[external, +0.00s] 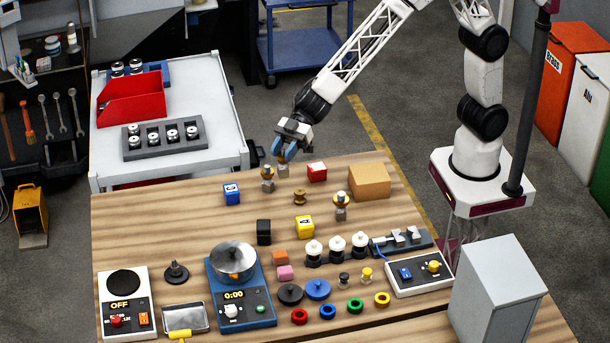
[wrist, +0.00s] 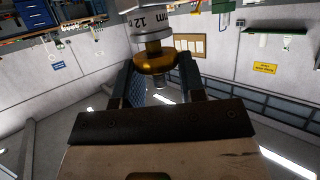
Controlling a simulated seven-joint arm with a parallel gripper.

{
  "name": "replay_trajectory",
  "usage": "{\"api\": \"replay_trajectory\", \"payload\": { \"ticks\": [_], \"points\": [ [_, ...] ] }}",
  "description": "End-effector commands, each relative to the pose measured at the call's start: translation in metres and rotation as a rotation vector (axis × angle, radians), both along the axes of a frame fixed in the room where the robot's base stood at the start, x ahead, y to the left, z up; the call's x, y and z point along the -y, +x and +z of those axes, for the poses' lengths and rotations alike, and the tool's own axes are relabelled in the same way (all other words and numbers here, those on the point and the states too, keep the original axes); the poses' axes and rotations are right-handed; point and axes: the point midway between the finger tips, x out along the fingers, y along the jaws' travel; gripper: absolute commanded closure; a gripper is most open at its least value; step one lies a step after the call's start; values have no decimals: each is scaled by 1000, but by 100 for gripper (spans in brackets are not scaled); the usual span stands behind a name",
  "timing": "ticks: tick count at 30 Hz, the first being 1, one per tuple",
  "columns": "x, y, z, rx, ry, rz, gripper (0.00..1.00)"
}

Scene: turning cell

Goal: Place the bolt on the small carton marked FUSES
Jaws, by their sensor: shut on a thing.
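My gripper (external: 284,154) is above the far part of the wooden table. In the external view a small grey part (external: 283,169) shows just below the fingers. Small cartons stand on the table: blue (external: 231,194), red (external: 317,172), black (external: 264,232) and yellow (external: 304,227). Their labels are too small to read, so I cannot tell which is marked FUSES.
Similar grey-and-brass pieces (external: 267,179) (external: 340,206) and a brass spool (external: 300,197) stand near the cartons. A plain cardboard box (external: 370,181) is at the right. Scales, a pot (external: 233,262), rings and switch boxes crowd the front. The far left of the table is clear.

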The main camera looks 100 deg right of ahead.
Motion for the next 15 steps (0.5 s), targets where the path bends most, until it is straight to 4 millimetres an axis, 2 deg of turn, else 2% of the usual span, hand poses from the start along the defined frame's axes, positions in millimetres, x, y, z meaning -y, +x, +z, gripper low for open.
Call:
{"api": "replay_trajectory", "payload": {
  "ticks": [3,15],
  "points": [
    [7,-25,9,8,1,23,100],
    [26,-110,26,17,1,103,100]
  ]
}}
